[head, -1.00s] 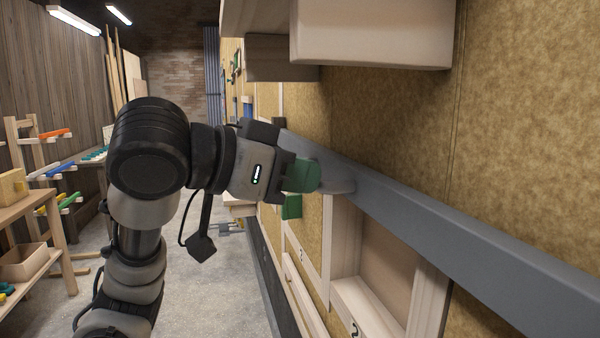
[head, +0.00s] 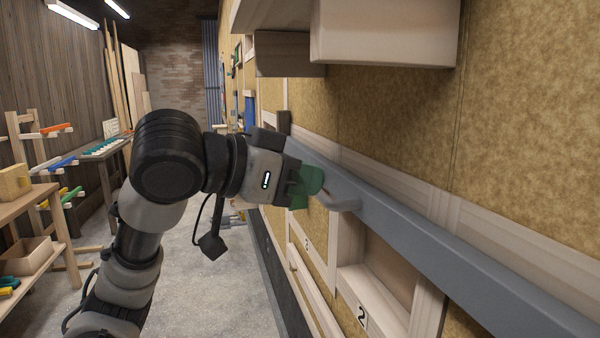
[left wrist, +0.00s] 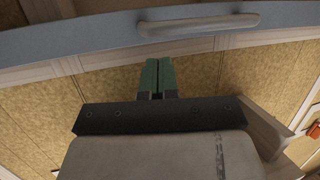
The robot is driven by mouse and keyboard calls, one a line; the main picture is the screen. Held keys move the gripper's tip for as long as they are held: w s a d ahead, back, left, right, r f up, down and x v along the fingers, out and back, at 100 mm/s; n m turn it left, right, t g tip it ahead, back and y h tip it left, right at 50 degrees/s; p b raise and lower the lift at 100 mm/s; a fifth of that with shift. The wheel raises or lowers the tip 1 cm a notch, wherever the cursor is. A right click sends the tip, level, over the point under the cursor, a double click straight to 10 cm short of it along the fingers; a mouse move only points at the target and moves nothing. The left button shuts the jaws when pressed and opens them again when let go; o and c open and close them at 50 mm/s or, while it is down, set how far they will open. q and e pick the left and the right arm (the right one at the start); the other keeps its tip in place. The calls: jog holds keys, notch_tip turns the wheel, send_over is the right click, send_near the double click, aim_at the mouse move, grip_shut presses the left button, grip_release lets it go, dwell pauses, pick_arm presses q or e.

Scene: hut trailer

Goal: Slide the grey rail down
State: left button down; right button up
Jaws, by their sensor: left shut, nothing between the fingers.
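The grey rail (head: 440,240) is a long bar running along the insulated wall on the right of the head view. Its pale grey handle (head: 345,204) sticks out near my left gripper (head: 312,182). In the left wrist view the rail (left wrist: 75,37) crosses the top, with the handle (left wrist: 198,25) on its face. My left gripper's green fingers (left wrist: 157,78) are shut and empty, with their tips close to the handle. I cannot tell whether they touch it. My right gripper is not in view.
A pale wooden strip (head: 400,183) shows just above the rail. A wooden box (head: 385,35) juts from the wall above. Numbered wooden compartments (head: 375,292) lie below the rail.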

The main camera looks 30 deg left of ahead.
pick_arm(q)
jog(key=b+v, duration=0.2)
jog(key=v, duration=0.9)
jog(key=shift+r, duration=0.25)
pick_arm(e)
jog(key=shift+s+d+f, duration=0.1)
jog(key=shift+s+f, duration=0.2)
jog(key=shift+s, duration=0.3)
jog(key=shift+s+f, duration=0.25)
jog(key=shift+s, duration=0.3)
pick_arm(q)
jog(key=shift+d, duration=0.15)
